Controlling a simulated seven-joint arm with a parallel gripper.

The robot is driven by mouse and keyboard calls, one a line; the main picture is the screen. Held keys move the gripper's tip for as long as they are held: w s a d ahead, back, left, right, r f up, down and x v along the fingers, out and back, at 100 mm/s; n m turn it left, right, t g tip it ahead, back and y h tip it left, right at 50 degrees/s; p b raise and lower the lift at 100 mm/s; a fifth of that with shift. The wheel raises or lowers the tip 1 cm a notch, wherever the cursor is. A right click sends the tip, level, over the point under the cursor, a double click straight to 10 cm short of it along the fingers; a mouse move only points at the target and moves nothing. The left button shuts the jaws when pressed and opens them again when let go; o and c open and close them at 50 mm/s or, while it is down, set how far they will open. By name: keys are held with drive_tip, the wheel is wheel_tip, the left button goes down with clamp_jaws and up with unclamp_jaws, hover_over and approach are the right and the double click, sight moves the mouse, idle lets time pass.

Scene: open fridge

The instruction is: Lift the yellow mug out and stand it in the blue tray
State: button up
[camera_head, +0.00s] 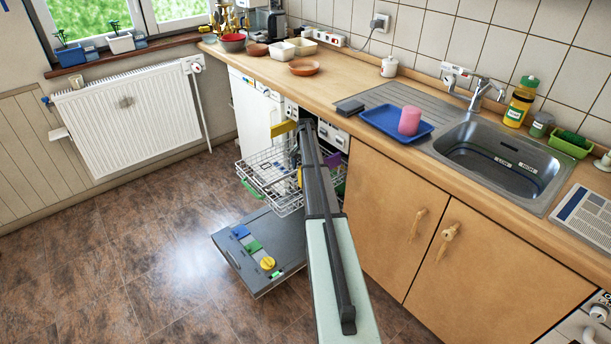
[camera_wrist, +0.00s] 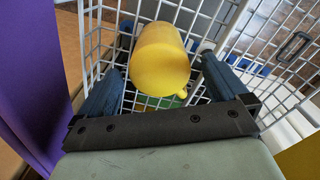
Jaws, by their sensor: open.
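The yellow mug (camera_wrist: 162,55) sits in the white wire rack of the open dishwasher. In the wrist view its smooth closed surface faces me and no opening shows; a small handle shows at its lower right. My gripper (camera_wrist: 160,84) is open, with one dark blue finger on each side of the mug and visible gaps between. In the head view my arm reaches down over the rack (camera_head: 256,170) and hides much of its contents; a small yellow patch (camera_head: 299,177) may be the mug. The blue tray (camera_head: 384,121) lies on the drainboard with a pink cup (camera_head: 409,121) at its right side.
The wire rack (camera_wrist: 93,40) stands close around my fingers. A purple surface (camera_wrist: 35,60) and a yellow one (camera_wrist: 302,158) flank the wrist view. The dishwasher door (camera_head: 290,280) is folded down. The sink (camera_head: 500,150) is right of the tray. The tray's left part is clear.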

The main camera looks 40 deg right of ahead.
drive_tip(key=shift+w+d+f, duration=0.1)
drive_tip(key=shift+d+f, duration=0.05)
drive_tip(key=shift+f, duration=1.5)
drive_tip(key=shift+d+f, duration=0.1)
drive_tip(key=shift+f, duration=1.55)
drive_tip(key=c, duration=1.2)
drive_tip(key=shift+c, duration=0.2)
drive_tip(key=shift+r, duration=0.1)
wheel_tip(320, 180, up, 10)
drive_tip(key=shift+f, duration=0.1)
